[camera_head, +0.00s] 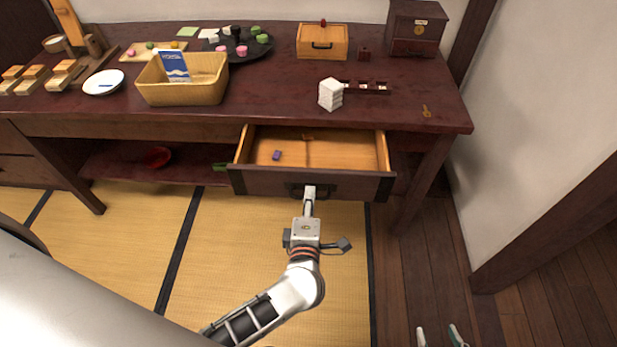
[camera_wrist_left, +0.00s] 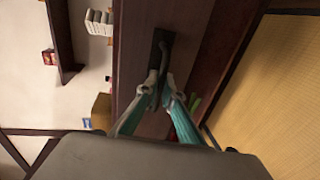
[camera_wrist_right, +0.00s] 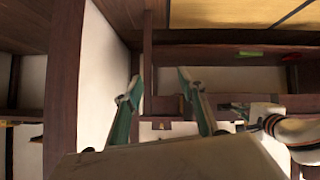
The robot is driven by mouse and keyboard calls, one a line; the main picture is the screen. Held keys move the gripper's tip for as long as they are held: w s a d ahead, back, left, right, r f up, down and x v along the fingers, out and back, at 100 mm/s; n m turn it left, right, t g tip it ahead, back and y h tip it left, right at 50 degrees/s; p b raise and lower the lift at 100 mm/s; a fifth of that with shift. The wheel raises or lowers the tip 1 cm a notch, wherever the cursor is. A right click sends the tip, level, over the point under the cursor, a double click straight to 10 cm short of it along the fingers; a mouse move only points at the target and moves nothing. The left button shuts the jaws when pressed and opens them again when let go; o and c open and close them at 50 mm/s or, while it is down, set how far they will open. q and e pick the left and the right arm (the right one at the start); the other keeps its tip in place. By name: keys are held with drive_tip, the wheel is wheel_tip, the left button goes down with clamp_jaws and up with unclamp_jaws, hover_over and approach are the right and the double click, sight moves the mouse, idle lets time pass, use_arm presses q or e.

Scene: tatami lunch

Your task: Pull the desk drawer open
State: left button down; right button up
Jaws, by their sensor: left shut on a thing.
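The desk drawer (camera_head: 250,182) is pulled out from under the dark red desk (camera_head: 290,95), and its pale wooden inside shows. Its front is dark, with a black handle (camera_wrist_left: 168,50) in the middle. My left gripper (camera_head: 309,192) is at that handle. In the left wrist view, my left gripper's fingertips (camera_wrist_left: 163,90) are closed together on the handle. My right gripper (camera_head: 438,333) is low at the right, away from the drawer. In the right wrist view, my right gripper's fingers (camera_wrist_right: 160,90) are spread apart with nothing between them.
A small purple block (camera_head: 277,155) lies inside the drawer. Tatami floor (camera_head: 220,250) lies open before the drawer; a wall (camera_head: 530,110) stands right.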

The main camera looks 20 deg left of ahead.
use_arm(q)
drive_tip(key=f+p+v, duration=0.1)
drive_tip(key=f+v, duration=0.1)
drive_tip(key=v, duration=0.7)
drive_tip(key=shift+s+d+r, duration=0.15)
drive_tip(key=shift+s, duration=0.4)
use_arm(e)
drive_tip(key=shift+s+d+f, duration=0.25)
drive_tip(key=shift+s, duration=0.25)
drive_tip(key=shift+w, duration=0.1)
use_arm(q)
drive_tip(key=c, duration=2.6)
unclamp_jaws()
drive_tip(key=shift+o, duration=0.5)
use_arm(e)
drive_tip(key=shift+w+d+r, duration=0.1)
drive_tip(key=shift+w+r, duration=0.05)
drive_tip(key=shift+w, duration=0.1)
